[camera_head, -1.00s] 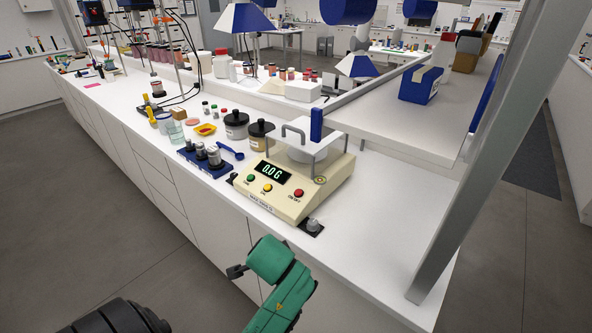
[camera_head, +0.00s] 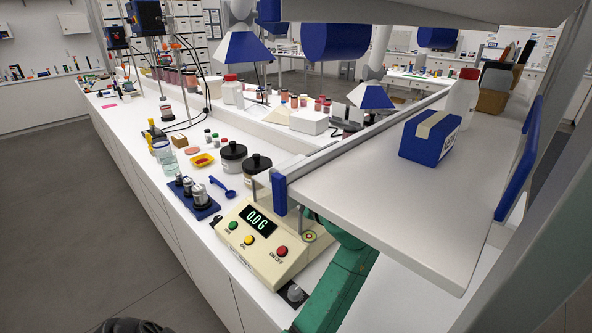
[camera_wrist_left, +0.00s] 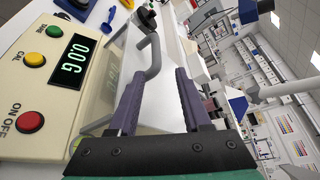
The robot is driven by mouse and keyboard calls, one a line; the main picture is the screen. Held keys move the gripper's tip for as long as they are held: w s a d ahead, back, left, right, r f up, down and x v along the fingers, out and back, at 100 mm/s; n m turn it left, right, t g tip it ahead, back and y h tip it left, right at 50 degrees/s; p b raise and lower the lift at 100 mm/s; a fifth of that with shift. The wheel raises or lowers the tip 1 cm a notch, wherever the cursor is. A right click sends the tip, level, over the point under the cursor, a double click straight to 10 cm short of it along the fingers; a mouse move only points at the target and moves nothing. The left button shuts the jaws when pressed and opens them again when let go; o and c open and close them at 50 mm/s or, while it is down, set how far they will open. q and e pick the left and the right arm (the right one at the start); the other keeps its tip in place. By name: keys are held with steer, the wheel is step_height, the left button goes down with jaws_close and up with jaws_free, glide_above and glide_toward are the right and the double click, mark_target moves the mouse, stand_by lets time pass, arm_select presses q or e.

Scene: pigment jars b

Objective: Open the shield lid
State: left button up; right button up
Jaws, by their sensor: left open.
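The cream balance (camera_head: 262,241) stands on the white bench and reads 0.0 G; its panel also shows in the left wrist view (camera_wrist_left: 42,90). Its clear shield is mostly hidden behind the shelf in the head view. The shield lid's grey bent handle (camera_wrist_left: 152,58) shows in the left wrist view. My left gripper (camera_wrist_left: 160,76) is open, its two dark fingers reaching toward the handle, which lies between or just beyond the tips. I cannot tell whether they touch. In the head view my green left arm (camera_head: 342,287) reaches up beside the balance, its gripper hidden by the shelf. My right gripper is not in view.
A white shelf (camera_head: 400,215) overhangs the balance's right side and carries a blue box (camera_head: 436,136). Left of the balance are a weight set on a blue base (camera_head: 196,200), a blue scoop (camera_head: 222,188) and black-lidded jars (camera_head: 233,158). The bench's front edge is clear.

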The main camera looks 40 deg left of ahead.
arm_select(q)
steer(key=a, duration=0.1)
steer(key=s+a+r+p, duration=0.1)
steer(key=shift+a, duration=0.4)
steer(key=shift+x, duration=1.15)
steer(key=shift+w+a+f+p, duration=0.3)
steer(key=shift+a+f, duration=0.25)
steer(key=shift+a, duration=0.2)
steer(key=shift+w+a+f, duration=0.2)
steer(key=shift+w+f, duration=0.1)
steer(key=shift+w, duration=0.15)
steer(key=shift+s+d+r, duration=0.1)
steer(key=shift+d+r, duration=0.05)
steer(key=shift+d, duration=0.1)
steer(key=shift+s+d+r, duration=0.1)
steer(key=shift+d, duration=0.05)
steer(key=c, duration=0.4)
steer(key=shift+s, duration=0.1)
jaws_close()
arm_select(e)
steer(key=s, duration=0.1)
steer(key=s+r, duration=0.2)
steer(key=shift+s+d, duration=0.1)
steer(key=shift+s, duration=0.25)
